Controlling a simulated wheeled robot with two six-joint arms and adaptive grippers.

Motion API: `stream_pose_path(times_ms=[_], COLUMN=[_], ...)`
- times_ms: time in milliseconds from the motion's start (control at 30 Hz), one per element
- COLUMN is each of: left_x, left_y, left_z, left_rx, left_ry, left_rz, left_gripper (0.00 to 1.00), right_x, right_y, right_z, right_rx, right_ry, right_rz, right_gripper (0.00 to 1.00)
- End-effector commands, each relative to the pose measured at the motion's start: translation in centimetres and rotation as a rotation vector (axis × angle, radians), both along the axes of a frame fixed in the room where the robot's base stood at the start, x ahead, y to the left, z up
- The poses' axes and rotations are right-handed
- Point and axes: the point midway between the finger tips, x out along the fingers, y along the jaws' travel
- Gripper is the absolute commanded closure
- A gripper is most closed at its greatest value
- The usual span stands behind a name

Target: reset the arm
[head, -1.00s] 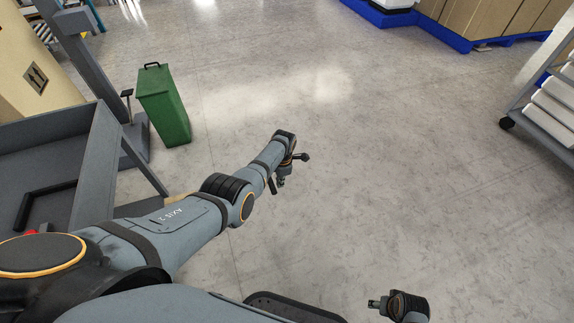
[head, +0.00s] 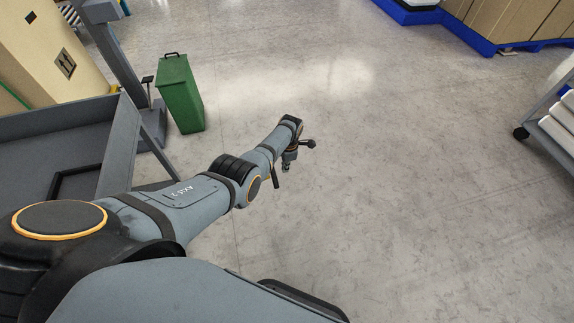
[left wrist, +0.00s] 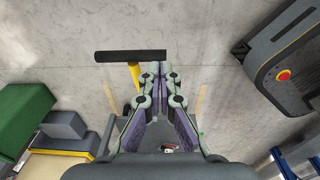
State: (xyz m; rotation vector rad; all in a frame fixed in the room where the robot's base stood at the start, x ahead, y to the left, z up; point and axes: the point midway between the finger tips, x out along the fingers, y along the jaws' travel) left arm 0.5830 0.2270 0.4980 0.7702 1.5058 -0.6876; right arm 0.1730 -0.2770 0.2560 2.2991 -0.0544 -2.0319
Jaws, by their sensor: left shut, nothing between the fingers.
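My left arm (head: 180,200) reaches out from the left over open floor in the head view. My left gripper (head: 287,167) is at its far end, small and pointing down. In the left wrist view, the two fingers of the left gripper (left wrist: 158,70) meet at their tips with nothing between them. The gripper is shut and empty. My right gripper is in neither view now.
A green bin (head: 181,95) stands beyond my left arm, beside a grey metal cart (head: 60,125). A wheeled rack (head: 555,120) stands at the right edge. Boxes on a blue pallet (head: 470,35) are at the back right. The floor (head: 400,170) between is clear.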

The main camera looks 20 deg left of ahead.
Motion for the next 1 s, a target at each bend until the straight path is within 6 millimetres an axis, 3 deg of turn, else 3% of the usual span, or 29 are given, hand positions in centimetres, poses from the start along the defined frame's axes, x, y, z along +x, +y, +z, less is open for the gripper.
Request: stream_pose_path(times_ms=[367, 467, 567, 700, 800, 1000], left_x=[0.0, -1.0, -4.5, -13.2, -19.9, -31.2], left_y=[0.0, 0.2, 0.7, 2.0, 2.9, 4.1], left_z=[-0.1, -1.5, -6.0, -14.3, -18.6, -22.9], left_rx=[0.000, -0.003, -0.010, -0.012, 0.004, 0.048], left_ry=[0.000, 0.006, 0.014, 0.016, 0.018, 0.039], left_rz=[-0.001, -0.058, -0.269, -0.776, -1.146, -1.723], left_gripper=[1.00, 1.00, 1.00, 1.00, 1.00, 1.00], right_x=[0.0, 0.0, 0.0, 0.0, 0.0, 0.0], right_y=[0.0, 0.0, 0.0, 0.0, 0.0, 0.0], right_z=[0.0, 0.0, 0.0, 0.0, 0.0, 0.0], right_rx=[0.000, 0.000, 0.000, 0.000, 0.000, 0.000], right_ry=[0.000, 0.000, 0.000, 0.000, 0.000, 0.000], right_rz=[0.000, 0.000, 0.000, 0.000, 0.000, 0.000], right_gripper=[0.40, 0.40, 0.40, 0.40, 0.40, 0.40])
